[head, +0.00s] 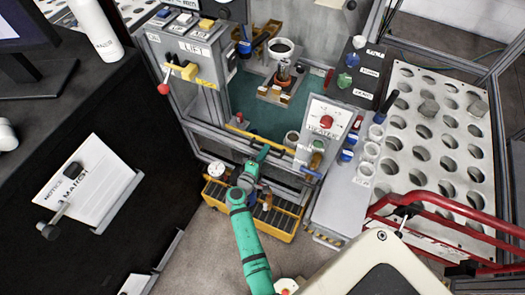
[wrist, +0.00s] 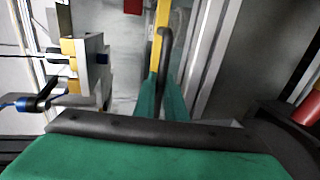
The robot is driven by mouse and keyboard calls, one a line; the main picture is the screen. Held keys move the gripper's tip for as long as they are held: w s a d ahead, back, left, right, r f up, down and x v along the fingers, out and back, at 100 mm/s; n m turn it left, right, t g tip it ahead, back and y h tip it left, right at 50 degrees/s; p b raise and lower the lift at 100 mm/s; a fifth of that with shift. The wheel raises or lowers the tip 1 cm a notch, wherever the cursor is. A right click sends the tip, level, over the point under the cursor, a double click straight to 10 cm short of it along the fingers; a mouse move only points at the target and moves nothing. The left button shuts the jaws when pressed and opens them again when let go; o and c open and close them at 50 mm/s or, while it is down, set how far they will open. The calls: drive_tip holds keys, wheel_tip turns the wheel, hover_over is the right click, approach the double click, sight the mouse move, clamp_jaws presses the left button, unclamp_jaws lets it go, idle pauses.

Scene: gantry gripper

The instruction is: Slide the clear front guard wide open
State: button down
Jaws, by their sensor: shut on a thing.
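The clear front guard is at the front of the machine bay; its see-through pane is hard to make out. A yellow edge strip (head: 272,143) runs along it in the head view and upright in the wrist view (wrist: 160,38). A dark bar handle (wrist: 166,45) stands along that strip. My gripper (head: 263,153) is at the strip, and in the wrist view its green fingers (wrist: 163,88) are shut on the handle. The fingertips and the pane's outer edges are partly hidden, so I cannot tell how far the guard is open.
A yellow tray (head: 283,222) lies below my forearm. The heater box (head: 322,122) stands to the right of the bay, the lift panel (head: 195,50) to the left. A perforated white board (head: 425,150) and a red rail (head: 440,200) are farther right.

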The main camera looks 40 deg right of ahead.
drive_tip(key=shift+s+f, duration=0.1)
drive_tip(key=shift+s, duration=0.05)
drive_tip(key=c, duration=1.8)
unclamp_jaws()
drive_tip(key=shift+a, duration=0.1)
drive_tip(key=v, duration=1)
drive_tip(key=shift+s+a, duration=0.2)
drive_tip(key=shift+a, duration=0.05)
